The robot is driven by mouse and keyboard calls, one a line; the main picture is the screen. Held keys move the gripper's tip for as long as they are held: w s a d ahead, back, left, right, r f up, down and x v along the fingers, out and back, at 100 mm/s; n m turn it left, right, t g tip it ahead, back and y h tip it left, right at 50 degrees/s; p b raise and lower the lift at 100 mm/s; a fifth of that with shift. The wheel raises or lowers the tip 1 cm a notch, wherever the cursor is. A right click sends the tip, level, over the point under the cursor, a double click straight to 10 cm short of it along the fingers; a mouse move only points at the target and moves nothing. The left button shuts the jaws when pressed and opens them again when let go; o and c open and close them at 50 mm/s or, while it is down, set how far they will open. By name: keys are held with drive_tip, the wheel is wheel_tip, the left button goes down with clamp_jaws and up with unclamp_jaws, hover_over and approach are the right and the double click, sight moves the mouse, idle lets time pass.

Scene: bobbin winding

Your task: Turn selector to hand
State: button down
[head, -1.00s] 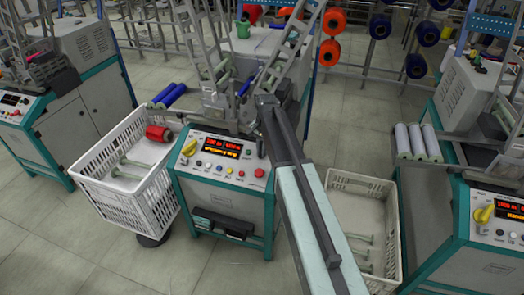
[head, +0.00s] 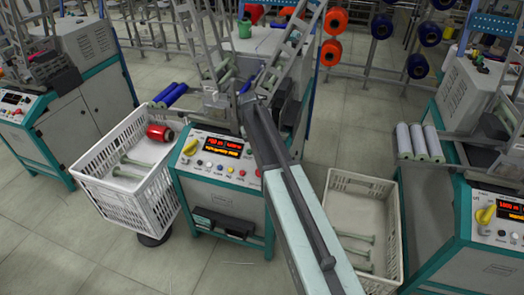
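The yellow selector knob (head: 191,148) is on the left of the control panel (head: 222,158) of the middle winding machine, beside a lit red and orange display (head: 222,145). Its pointing direction is too small to read. My arm (head: 290,200) reaches from the lower right up across the right part of this machine. Its far end, with my gripper (head: 247,99), is above and to the right of the panel, apart from the knob. The fingers do not show clearly against the dark machine parts, so I cannot tell whether they are open.
A white crate (head: 105,195) with a red bobbin (head: 159,133) stands left of the machine. Another crate (head: 338,178) stands to its right, partly behind my arm. Similar machines stand at both sides, the right one with its own yellow knob (head: 485,214). The floor in front is clear.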

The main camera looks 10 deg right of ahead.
drive_tip(key=shift+n, duration=0.3)
drive_tip(key=c, duration=1.5)
unclamp_jaws()
drive_tip(key=p+v, duration=0.7)
drive_tip(key=v, duration=0.1)
drive_tip(key=shift+p, duration=0.3)
drive_tip(key=shift+f, duration=0.1)
